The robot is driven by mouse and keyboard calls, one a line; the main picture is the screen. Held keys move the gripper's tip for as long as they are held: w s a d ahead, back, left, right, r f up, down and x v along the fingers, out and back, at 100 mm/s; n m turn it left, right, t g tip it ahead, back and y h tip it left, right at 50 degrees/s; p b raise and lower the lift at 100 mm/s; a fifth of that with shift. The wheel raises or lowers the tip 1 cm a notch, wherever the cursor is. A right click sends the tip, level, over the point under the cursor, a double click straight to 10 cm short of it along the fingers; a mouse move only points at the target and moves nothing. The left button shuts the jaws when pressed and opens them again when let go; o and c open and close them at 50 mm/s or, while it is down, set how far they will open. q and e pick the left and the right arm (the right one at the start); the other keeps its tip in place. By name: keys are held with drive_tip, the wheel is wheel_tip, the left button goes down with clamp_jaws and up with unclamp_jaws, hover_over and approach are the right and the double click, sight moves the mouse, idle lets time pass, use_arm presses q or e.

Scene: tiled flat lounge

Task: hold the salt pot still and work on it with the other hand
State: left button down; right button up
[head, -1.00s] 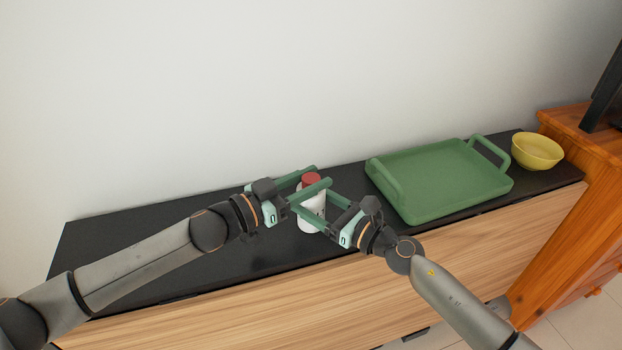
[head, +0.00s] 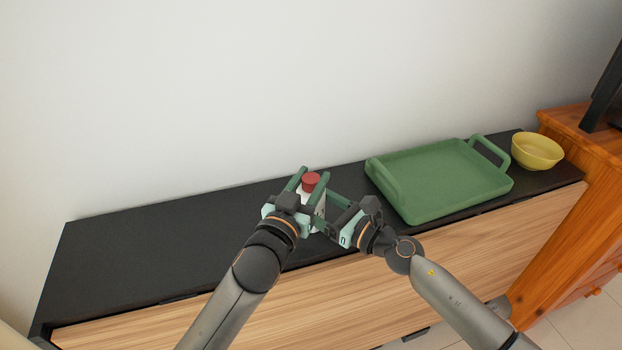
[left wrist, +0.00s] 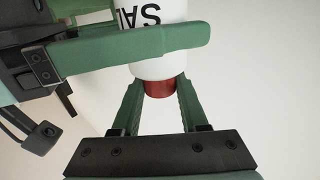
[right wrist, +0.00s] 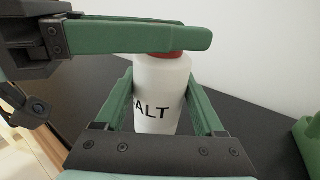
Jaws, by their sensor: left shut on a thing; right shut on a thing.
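The salt pot is a white bottle with black lettering and a red lid (head: 311,180), upright on the black cabinet top. Its white body (right wrist: 160,85) shows in the right wrist view between the fingers of my right gripper (right wrist: 163,92), which is shut on it. My left gripper (head: 313,174) is shut on the red lid, above the right gripper's fingers. In the left wrist view the lid (left wrist: 160,88) sits between its fingertips, against the white body. In the head view my grippers hide much of the body.
A green tray (head: 378,189) with two handles stands to the right on the black cabinet top (head: 130,245). A yellow bowl (head: 538,151) is at the far right end. The cabinet top to the left is clear. A pale wall (head: 250,80) rises behind.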

sight(308, 185)
use_arm(q)
drive_tip(key=shift+d+r, duration=0.1)
idle(0.3)
drive_tip(key=shift+c, duration=2.1)
unclamp_jaws()
drive_tip(key=shift+s, duration=0.15)
drive_tip(key=shift+v, duration=3.7)
